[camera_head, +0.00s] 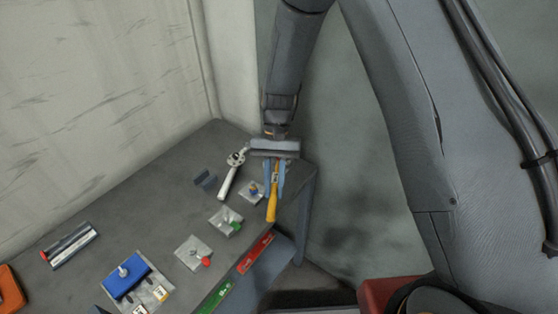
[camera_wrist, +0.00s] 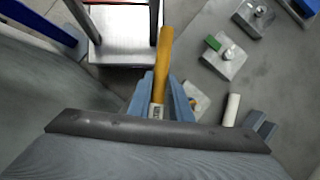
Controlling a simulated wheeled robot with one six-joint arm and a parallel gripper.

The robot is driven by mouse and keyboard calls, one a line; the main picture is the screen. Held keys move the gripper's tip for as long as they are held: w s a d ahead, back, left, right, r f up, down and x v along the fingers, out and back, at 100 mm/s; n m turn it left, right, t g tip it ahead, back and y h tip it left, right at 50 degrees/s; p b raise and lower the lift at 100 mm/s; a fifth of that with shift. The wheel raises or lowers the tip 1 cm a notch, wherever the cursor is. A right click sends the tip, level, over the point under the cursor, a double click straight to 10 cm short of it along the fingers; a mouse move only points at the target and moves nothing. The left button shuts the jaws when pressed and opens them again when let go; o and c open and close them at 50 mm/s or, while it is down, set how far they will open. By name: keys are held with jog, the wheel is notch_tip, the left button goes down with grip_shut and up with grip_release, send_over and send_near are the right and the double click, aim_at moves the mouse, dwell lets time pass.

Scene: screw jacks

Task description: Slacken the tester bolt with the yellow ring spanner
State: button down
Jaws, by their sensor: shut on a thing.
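My gripper (camera_head: 274,188) is shut on the yellow ring spanner (camera_head: 272,208), above the table's right edge. In the wrist view the yellow shaft (camera_wrist: 164,50) points away from the fingers (camera_wrist: 160,82); its far end overlaps a light metal surface, and no ring is clear. Just left of the gripper lies a metal plate (camera_head: 247,196) with a small bluish bolt; in the wrist view this plate (camera_wrist: 198,98) is partly hidden by a finger. Two more bolt plates lie nearer the camera, one with a green tab (camera_head: 226,222), one with a red tab (camera_head: 194,253). I cannot tell which bolt is the tester bolt.
A white-handled tool (camera_head: 230,178) and a dark bracket (camera_head: 205,181) lie left of the gripper on the grey table (camera_head: 140,190). A blue block (camera_head: 126,278) and a silver bar tool (camera_head: 72,246) lie further left. Red (camera_head: 256,253) and green (camera_head: 216,298) labels mark the front edge.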

jog(key=shift+r, duration=0.15)
jog(key=shift+r+p, duration=0.7)
jog(key=shift+r, duration=0.1)
jog(key=s+p, duration=0.1)
jog(key=s, duration=0.1)
jog(key=s+r+p, duration=0.1)
jog(key=s, duration=0.1)
jog(key=s+a+p, duration=0.1)
jog(key=s+p, duration=0.1)
jog(key=shift+s+r, duration=0.25)
jog(key=shift+s, duration=0.25)
dwell(0.4)
